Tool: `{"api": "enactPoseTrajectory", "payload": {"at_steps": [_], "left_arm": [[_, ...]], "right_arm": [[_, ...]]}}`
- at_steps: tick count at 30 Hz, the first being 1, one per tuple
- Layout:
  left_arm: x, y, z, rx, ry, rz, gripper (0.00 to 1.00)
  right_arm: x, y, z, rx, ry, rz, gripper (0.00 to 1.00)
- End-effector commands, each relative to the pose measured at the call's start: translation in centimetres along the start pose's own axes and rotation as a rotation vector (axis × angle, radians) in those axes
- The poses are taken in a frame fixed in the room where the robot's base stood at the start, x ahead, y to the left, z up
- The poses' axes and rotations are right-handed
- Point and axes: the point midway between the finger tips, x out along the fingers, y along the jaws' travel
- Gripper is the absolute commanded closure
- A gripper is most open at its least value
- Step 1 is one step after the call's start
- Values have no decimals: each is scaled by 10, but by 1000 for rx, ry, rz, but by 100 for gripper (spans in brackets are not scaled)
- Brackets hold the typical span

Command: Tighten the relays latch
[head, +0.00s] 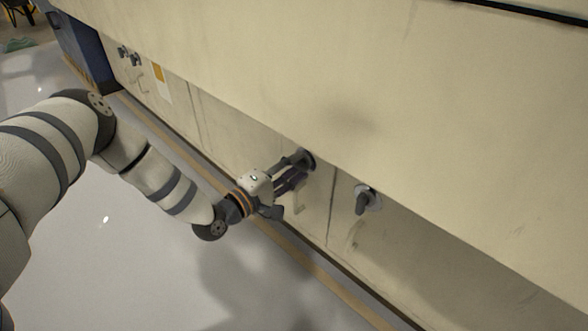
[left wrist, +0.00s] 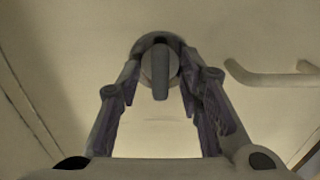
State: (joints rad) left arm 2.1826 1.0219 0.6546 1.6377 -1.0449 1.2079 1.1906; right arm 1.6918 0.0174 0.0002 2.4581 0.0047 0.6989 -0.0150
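A latch with a round base and a dark lever (left wrist: 160,80) sits on the cream cabinet front, straight ahead in the left wrist view. Its lever points down in that picture. In the head view this latch (head: 309,158) is partly hidden by my left gripper (head: 297,168). The left gripper (left wrist: 161,78) is open, with one finger on each side of the lever and a gap on both sides. A second dark latch (head: 365,199) is farther right, its lever hanging down. No label naming the relays shows. My right gripper is not in view.
A pale bar handle (left wrist: 270,78) is right of the latch in the left wrist view. The cream upper panel (head: 330,80) overhangs the lower doors. More latches (head: 129,56) and a yellow-white label (head: 161,80) are far left. The floor (head: 130,260) is clear.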

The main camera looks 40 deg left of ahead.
Motion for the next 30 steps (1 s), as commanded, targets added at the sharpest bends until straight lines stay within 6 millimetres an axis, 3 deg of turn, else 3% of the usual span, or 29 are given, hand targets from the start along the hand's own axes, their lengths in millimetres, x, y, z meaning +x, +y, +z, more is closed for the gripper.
{"api": "enactPoseTrajectory", "payload": {"at_steps": [2,3,7,20,30], "left_arm": [[0,0,0,0,0,0,67],[0,0,0,0,0,0,71],[0,0,0,0,0,0,100],[-1,0,0,47,-2,-2,100],[-1,2,1,297,-3,-1,100]], "right_arm": [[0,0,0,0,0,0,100],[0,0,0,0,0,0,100],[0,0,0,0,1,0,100],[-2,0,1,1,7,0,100],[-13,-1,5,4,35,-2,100]]}}
